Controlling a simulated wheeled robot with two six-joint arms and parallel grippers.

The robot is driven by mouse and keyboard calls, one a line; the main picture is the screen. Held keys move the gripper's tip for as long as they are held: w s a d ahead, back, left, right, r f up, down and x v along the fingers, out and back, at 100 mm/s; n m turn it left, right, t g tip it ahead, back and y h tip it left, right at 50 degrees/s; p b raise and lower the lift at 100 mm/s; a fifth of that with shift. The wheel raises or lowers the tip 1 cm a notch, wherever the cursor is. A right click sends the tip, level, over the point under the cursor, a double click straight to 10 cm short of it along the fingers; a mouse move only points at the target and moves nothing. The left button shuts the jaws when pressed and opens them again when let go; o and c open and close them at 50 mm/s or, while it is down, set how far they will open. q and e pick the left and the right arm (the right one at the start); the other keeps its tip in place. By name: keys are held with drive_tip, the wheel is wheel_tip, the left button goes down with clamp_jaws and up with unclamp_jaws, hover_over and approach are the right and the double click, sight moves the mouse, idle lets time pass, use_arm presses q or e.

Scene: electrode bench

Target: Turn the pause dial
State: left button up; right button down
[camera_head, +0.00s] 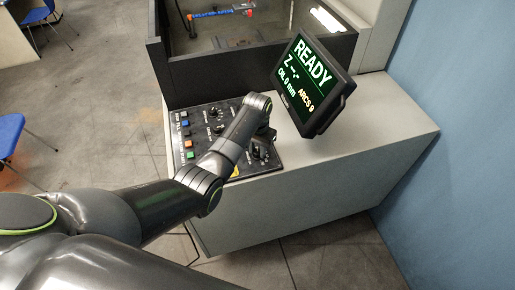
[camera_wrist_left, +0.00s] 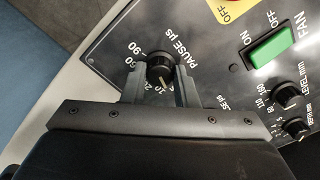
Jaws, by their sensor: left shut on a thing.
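The pause dial (camera_wrist_left: 160,70) is a small round black knob on a dark control panel, under the label "PAUSE µs". In the left wrist view its white pointer mark faces down and slightly right, near the low end of the printed scale. My left gripper (camera_wrist_left: 161,84) is shut on the dial, with one finger on each side. In the head view my left gripper (camera_head: 266,136) is over the right part of the control panel (camera_head: 208,135). Its fingertips and the pause dial are hard to make out there. My right gripper is not in view.
A green fan switch (camera_wrist_left: 271,48) and the level knob (camera_wrist_left: 286,94) sit right of the dial in the wrist view. A tilted screen (camera_head: 312,85) reading "READY" stands close right of my gripper. The counter (camera_head: 375,115) beyond it is clear.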

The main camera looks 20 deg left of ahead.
use_arm(q)
drive_tip(key=shift+r+m, duration=0.1)
drive_tip(key=shift+m, duration=0.2)
drive_tip(key=shift+m+p, duration=0.55)
drive_tip(key=shift+m, duration=0.35)
drive_tip(key=m, duration=0.2)
drive_tip(key=shift+m, duration=0.4)
drive_tip(key=m, duration=1)
drive_tip(key=shift+m, duration=0.4)
drive_tip(key=m, duration=0.3)
drive_tip(key=shift+w+m, duration=0.1)
drive_tip(key=shift+m, duration=0.3)
drive_tip(key=m, duration=0.3)
drive_tip(key=shift+m, duration=0.3)
drive_tip(key=m, duration=0.6)
drive_tip(key=shift+m, duration=0.4)
